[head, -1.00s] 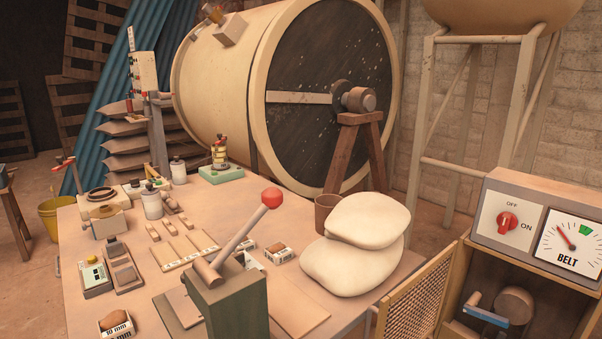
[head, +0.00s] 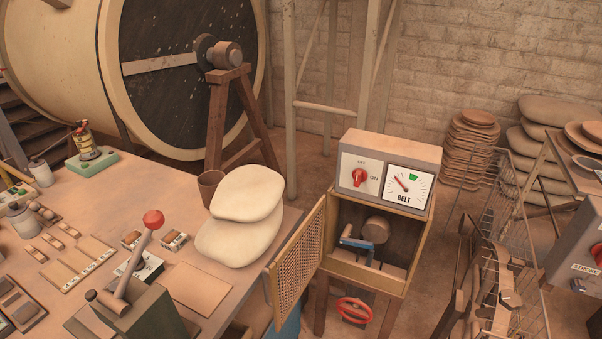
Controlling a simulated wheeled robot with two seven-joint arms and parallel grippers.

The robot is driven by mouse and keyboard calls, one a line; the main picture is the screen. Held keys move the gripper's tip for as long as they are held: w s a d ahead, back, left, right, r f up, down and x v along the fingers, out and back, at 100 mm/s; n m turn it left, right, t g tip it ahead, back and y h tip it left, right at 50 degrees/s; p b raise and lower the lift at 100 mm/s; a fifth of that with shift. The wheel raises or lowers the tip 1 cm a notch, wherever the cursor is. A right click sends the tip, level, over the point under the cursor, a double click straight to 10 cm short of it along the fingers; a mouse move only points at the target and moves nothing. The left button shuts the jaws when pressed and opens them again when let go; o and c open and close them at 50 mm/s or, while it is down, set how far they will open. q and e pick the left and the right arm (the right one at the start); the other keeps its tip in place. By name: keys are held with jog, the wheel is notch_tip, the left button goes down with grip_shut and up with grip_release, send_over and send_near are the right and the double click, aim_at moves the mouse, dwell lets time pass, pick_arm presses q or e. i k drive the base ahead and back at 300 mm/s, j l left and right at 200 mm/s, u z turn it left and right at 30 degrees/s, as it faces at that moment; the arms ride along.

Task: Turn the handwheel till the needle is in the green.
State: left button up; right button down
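A red handwheel (head: 354,310) sits low under the front of a wooden-framed cabinet (head: 370,278), near the bottom of the head view. On top of the cabinet is a grey control box (head: 388,150). Its white dial (head: 409,186), marked BELT, has a red needle (head: 399,183) pointing up and left. The green band (head: 413,177) is at the top of the dial, and the needle lies to the left of it. A red switch knob (head: 359,177) with OFF and ON marks sits left of the dial. Neither of my grippers is in view.
The cabinet's mesh door (head: 298,257) stands open to the left, beside the workbench (head: 205,290) with white sacks (head: 240,225). A blue-handled crank (head: 357,242) shows inside the cabinet. Wire racks (head: 515,240) stand to the right. Some floor between is clear.

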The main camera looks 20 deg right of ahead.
aim_at(340, 306)
jog(key=i+l+z, duration=0.1)
jog(key=z, duration=0.25)
jog(key=i+l+z, duration=0.1)
jog(key=z, duration=0.25)
jog(key=i+l+z, duration=0.1)
jog(key=z, duration=0.3)
